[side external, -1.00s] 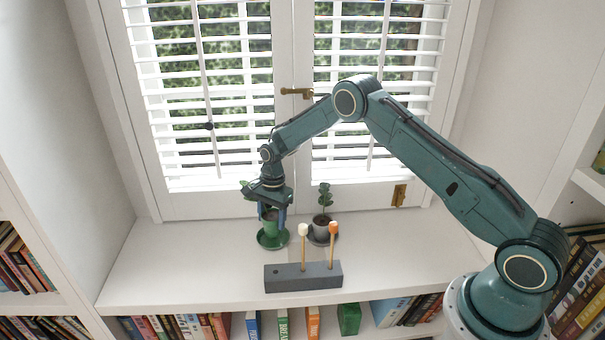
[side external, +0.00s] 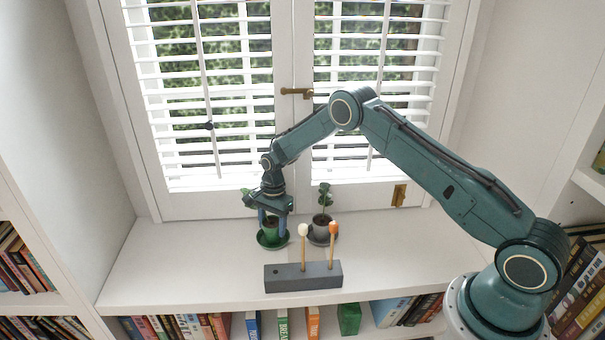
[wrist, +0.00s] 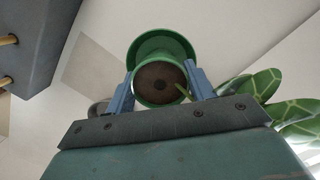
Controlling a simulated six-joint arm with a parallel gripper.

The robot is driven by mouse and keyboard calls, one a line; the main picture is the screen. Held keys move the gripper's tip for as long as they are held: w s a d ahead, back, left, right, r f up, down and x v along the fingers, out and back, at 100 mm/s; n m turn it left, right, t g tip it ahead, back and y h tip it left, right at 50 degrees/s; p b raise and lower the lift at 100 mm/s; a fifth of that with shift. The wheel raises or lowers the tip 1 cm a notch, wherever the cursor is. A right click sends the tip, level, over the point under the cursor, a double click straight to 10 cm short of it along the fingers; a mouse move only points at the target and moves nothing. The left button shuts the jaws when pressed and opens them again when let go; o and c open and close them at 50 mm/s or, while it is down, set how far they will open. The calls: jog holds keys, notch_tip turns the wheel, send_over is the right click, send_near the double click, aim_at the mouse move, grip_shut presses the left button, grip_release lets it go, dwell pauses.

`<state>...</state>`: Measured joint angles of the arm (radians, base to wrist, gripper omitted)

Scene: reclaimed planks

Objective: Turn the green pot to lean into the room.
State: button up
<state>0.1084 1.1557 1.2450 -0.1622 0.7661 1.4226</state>
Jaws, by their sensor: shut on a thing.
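The green pot (side external: 270,229) stands at its green saucer (side external: 273,243) on the white sill. My gripper (side external: 272,226) reaches down from above with its blue fingers on either side of the pot. In the wrist view the pot (wrist: 160,103) and its brown soil show between the fingers (wrist: 160,82), with the saucer (wrist: 158,42) behind. The gripper is shut on the pot. The plant's leaves (wrist: 265,90) lean out to the right in the wrist view. In the side view they (side external: 248,198) show left of the gripper, partly hidden by it.
A grey pot (side external: 321,229) with a plant stands on a dark saucer close to the right. A dark grey block (side external: 303,277) holding two upright sticks with white and orange heads stands in front. Shuttered windows (side external: 210,100) rise behind. The sill is clear at left.

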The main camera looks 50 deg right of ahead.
aim_at(275, 220)
jog(key=o, duration=1.3)
jog(key=shift+c, duration=0.2)
notch_tip(275, 220, up, 14)
jog(key=d, duration=0.1)
jog(key=shift+d, duration=0.35)
jog(key=shift+w, duration=0.1)
